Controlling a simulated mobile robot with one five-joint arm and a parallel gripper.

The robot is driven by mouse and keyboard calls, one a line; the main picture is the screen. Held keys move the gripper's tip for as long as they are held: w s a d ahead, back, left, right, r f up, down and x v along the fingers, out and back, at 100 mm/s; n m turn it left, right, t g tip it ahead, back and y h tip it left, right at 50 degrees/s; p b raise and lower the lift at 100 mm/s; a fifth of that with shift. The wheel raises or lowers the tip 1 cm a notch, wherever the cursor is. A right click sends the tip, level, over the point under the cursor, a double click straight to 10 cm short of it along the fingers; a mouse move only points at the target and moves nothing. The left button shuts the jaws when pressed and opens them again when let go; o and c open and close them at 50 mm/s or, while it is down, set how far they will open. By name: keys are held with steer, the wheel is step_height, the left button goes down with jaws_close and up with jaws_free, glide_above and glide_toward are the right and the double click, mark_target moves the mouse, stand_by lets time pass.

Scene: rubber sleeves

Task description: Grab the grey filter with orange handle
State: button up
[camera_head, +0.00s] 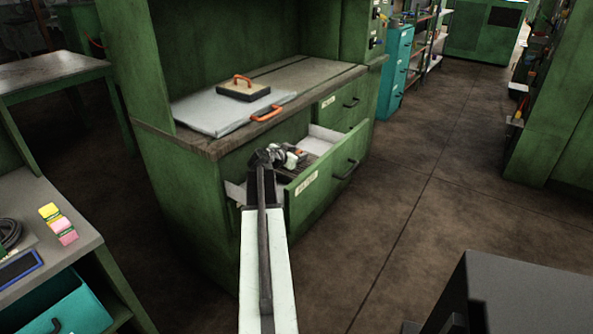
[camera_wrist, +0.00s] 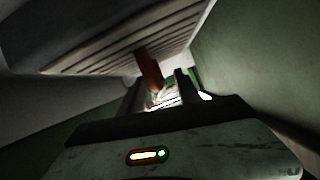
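A grey ribbed filter fills the upper part of the wrist view (camera_wrist: 105,55), with an orange-red handle (camera_wrist: 150,68) jutting from it. The handle's end shows between the fingers of my gripper (camera_wrist: 160,80), with a gap at the right finger, so the gripper looks open. In the camera_head view my gripper (camera_head: 280,157) is at the open drawer, low over its inside. A dark ribbed part, likely the same filter, shows in the drawer (camera_head: 316,162); my gripper hides much of it, and its handle cannot be made out there.
The pulled-out green drawer (camera_head: 322,182) has pale inner walls close around my gripper. On the bench top (camera_head: 310,80) lie a flat grey case (camera_head: 215,112) and a smaller beige-topped block (camera_head: 240,90), each with an orange handle.

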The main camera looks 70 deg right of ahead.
steer(key=shift+s+d+f, duration=0.1)
steer(key=shift+d+f, duration=0.1)
steer(key=shift+d, duration=0.25)
steer(key=shift+a+r, duration=0.1)
steer(key=shift+c, duration=0.3)
jaws_close()
stand_by(0.7)
